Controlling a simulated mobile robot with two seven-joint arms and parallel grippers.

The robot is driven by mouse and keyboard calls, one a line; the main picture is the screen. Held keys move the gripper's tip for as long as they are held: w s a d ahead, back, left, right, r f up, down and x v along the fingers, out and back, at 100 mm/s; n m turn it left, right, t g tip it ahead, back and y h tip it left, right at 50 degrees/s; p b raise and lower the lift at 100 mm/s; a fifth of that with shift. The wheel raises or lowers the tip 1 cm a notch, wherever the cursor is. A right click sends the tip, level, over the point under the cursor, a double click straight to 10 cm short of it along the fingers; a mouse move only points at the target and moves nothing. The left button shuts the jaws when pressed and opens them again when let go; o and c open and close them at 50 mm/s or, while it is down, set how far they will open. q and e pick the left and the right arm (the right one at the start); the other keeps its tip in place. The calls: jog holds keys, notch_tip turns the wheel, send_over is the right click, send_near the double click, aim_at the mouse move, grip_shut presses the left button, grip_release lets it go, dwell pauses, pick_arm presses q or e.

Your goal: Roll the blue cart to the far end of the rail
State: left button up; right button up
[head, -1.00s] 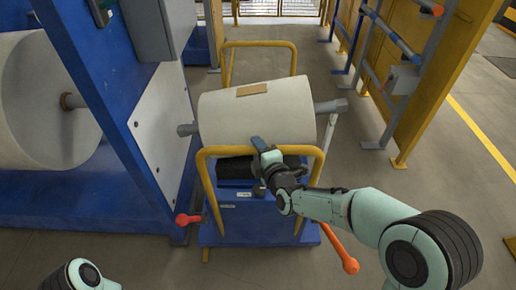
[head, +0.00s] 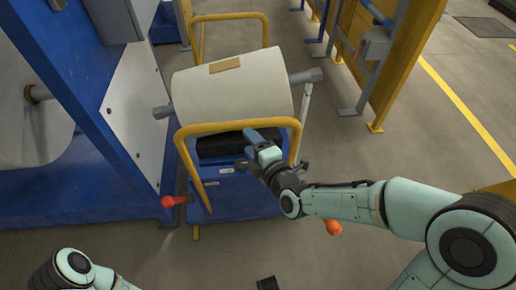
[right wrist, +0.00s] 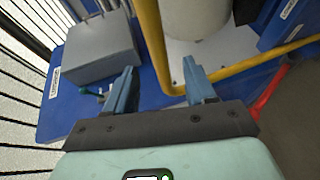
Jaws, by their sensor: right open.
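The blue cart (head: 225,197) stands on the floor in the middle of the head view, with yellow tube handles at its near end (head: 187,130) and far end (head: 232,16). It carries a large white roll (head: 230,95) on a grey shaft. My right gripper (head: 257,143) is open at the near handle, right of its middle. In the right wrist view the open fingers (right wrist: 160,90) show with the yellow handle (right wrist: 237,69) crossing the gap; contact cannot be told. My left gripper is outside the view; only part of my left arm shows at the bottom left. No rail is clearly visible.
A blue machine frame (head: 92,85) with another white roll (head: 30,130) stands close on the left. A red knob (head: 174,201) sits between it and the cart. Yellow posts with a grey box (head: 376,44) stand on the right.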

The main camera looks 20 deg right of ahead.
jog(key=shift+v, duration=1.75)
jog(key=shift+f, duration=0.1)
jog(key=s+f+m+g+p, duration=0.3)
jog(key=f+m+g, duration=0.15)
jog(key=f, duration=0.65)
jog(key=s+f+m+g+p, duration=0.2)
jog(key=f+m+g, duration=0.25)
jog(key=f, duration=0.65)
jog(key=s+a+f+m+g+p, duration=0.1)
jog(key=s+f+m+g+p, duration=0.1)
jog(key=s+f+m, duration=0.4)
jog(key=s+a+f+m+g+y+p, duration=0.1)
jog(key=s+f+m+g, duration=0.4)
jog(key=s, duration=0.9)
notch_tip(320, 180, down, 2)
jog(key=a+m+p, duration=0.1)
jog(key=m, duration=0.2)
jog(key=shift+g, duration=0.3)
